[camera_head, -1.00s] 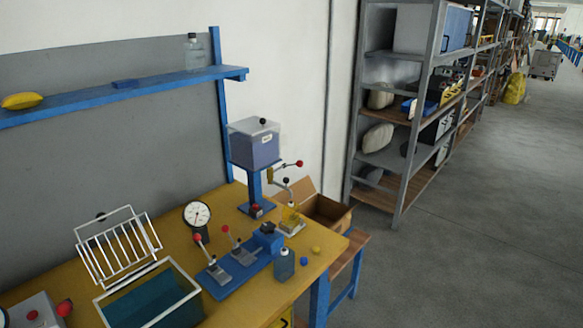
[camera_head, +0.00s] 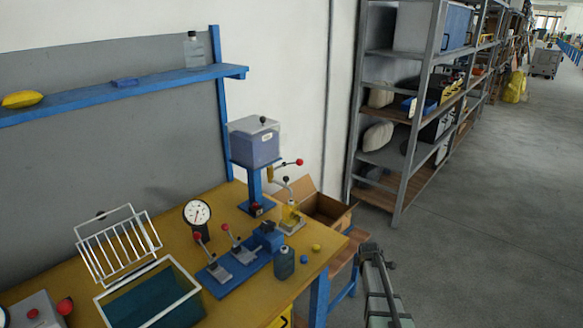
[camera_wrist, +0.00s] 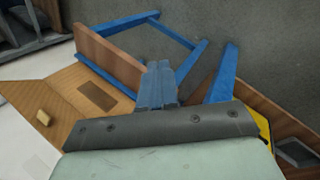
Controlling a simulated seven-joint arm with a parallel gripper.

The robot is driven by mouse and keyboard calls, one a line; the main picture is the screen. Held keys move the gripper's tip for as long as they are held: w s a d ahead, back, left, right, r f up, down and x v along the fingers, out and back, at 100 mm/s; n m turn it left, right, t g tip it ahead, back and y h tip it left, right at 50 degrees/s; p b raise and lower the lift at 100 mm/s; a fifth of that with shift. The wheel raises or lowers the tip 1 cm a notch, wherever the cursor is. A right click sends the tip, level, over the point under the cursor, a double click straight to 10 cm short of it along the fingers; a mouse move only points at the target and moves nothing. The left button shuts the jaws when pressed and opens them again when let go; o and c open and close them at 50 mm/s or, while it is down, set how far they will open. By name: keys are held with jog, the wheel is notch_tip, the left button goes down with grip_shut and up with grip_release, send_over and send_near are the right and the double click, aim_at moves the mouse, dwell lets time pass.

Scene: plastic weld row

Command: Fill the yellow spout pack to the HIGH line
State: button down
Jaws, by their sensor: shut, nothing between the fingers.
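The yellow pack (camera_head: 290,215) stands on a small pale base near the right end of the bench, below the tap of a bluish tank (camera_head: 253,147). Its level and any HIGH line are too small to read. A lever with a red knob (camera_head: 299,162) sticks out to the right of the tank's tap. My gripper (camera_head: 370,248) is off the bench's right end, low in the head view, apart from the pack. Its fingers (camera_wrist: 160,82) are together and empty in the wrist view, above the floor and a blue-legged stand; the pack does not show there.
A cardboard box (camera_head: 325,208) stands behind the bench's right end. A dial gauge (camera_head: 197,213) and wire-lidded bath (camera_head: 150,300) are left. Grey shelving (camera_head: 410,150) stands behind.

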jog(key=w+d+r+n+t+h, duration=0.1)
jog(key=w+d+r+n, duration=0.15)
jog(key=w+r, duration=0.55)
jog(key=w+d+r+n+t, duration=0.2)
jog(key=w+r+n, duration=0.1)
jog(key=r, duration=0.8)
jog(key=w+d+r+n+t+h, duration=0.1)
jog(key=w+d+r+n, duration=0.15)
jog(key=w+r, duration=0.55)
jog(key=s+a+r+n+g+h, duration=0.15)
jog(key=a+r, duration=0.25)
jog(key=a, duration=0.5)
jog(key=s+a+r+n+g, duration=0.1)
jog(key=s+a+r, duration=0.2)
jog(key=a, duration=0.6)
jog(key=s+a+r+n+g+h, duration=0.1)
jog(key=s+a+r, duration=0.25)
jog(key=a, duration=0.55)
jog(key=s+a+r+m, duration=0.1)
jog(key=s+a+r, duration=0.1)
jog(key=a+r, duration=0.5)
jog(key=s+a+r+m, duration=0.1)
jog(key=a+r, duration=0.6)
jog(key=a, duration=0.2)
jog(key=shift+s+a+g, duration=0.3)
jog(key=shift+s+g, duration=0.05)
